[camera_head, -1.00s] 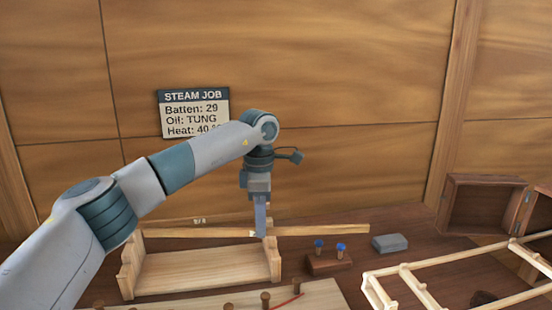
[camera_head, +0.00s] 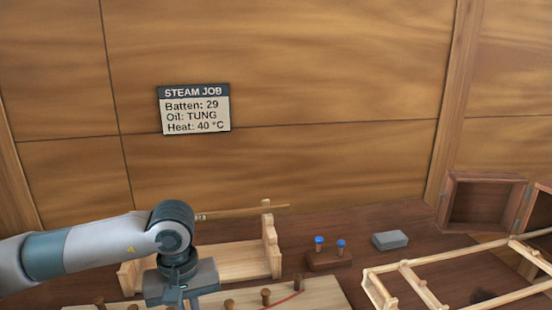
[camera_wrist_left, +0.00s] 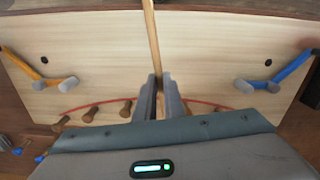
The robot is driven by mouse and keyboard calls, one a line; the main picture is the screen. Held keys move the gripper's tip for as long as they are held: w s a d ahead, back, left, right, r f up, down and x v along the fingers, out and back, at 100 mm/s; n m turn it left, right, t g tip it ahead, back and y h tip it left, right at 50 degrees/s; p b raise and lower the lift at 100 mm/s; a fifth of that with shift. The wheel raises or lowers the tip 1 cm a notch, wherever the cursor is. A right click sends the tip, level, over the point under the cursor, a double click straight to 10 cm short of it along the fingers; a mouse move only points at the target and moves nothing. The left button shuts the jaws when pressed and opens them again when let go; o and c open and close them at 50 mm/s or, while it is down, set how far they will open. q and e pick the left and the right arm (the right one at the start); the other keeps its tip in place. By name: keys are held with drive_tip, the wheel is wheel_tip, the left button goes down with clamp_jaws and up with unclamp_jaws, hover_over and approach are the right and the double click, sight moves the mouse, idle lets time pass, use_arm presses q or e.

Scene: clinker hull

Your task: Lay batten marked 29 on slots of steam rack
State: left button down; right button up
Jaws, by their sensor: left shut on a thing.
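The steam rack (camera_head: 272,245) is the wooden cradle with notched end posts; my left arm hides its left end. A thin batten (camera_head: 245,212) with a small label too small to read lies at the back of the rack. My left gripper (camera_head: 180,302) is in front of the rack, over the pegged board. In the left wrist view it (camera_wrist_left: 159,100) is shut on a thin wooden batten (camera_wrist_left: 151,40), which runs up the picture, over the board. No number shows on this held batten. My right gripper is not in view.
The pegged board (camera_head: 325,295) lies in front of the rack, with several pegs and a red line. Right of the rack are a block with blue-topped pegs (camera_head: 328,262), a grey block (camera_head: 390,240) and a wooden frame (camera_head: 410,275). A wall sign (camera_head: 195,108) reads Batten: 29.

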use_arm(q)
drive_tip(key=s+a+f+m, duration=0.1)
drive_tip(key=s, duration=0.1)
drive_tip(key=s+a+f+m, duration=0.1)
drive_tip(key=s, duration=0.1)
drive_tip(key=s+a+f+m, duration=0.1)
drive_tip(key=s+a+m, duration=0.1)
drive_tip(key=shift+f, duration=0.15)
drive_tip(key=shift+d, duration=0.15)
drive_tip(key=shift+w, duration=0.1)
idle(0.6)
idle(1.1)
